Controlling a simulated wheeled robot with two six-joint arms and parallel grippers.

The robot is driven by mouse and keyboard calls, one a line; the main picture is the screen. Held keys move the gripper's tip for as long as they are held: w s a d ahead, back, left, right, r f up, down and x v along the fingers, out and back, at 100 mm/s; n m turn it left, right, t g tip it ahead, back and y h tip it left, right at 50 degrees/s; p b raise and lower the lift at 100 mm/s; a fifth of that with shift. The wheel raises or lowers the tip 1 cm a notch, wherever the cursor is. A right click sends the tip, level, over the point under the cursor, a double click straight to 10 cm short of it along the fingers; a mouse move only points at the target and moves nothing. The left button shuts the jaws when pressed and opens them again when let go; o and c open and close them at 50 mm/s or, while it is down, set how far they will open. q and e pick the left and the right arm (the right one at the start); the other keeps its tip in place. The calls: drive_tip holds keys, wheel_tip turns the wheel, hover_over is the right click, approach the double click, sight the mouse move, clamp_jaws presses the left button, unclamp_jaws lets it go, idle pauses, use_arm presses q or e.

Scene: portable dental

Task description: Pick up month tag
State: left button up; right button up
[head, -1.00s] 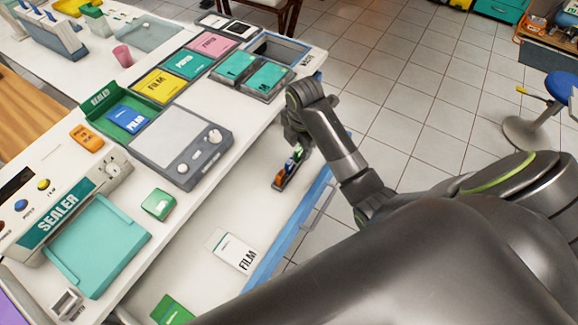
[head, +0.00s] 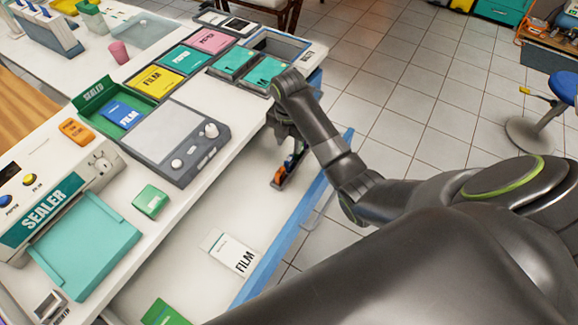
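A small dark rack (head: 279,184) with orange, blue and green pieces (head: 293,161) lies in the open drawer by its right wall. I cannot read any of these pieces as the month tag. My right gripper (head: 284,147) points down right over the rack, close to the coloured pieces. Its fingertips are small and partly hidden, so I cannot tell whether it is open, shut or touching a piece. A small grey square holder (head: 47,304), with partly legible lettering beside it, stands at the bottom left. My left gripper is not in view.
The drawer (head: 205,275) also holds a white FILM packet (head: 232,252) and a green packet (head: 165,313). On the counter are a grey scale (head: 175,140), the SEALER machine (head: 50,205), a green block (head: 151,201) and teal bins (head: 265,75). The drawer's middle is mostly bare.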

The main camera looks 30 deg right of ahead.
sight(289, 159)
drive_tip(key=shift+s+f+p, duration=0.15)
drive_tip(key=shift+f+p, duration=0.2)
drive_tip(key=shift+f, duration=3.9)
clamp_jaws()
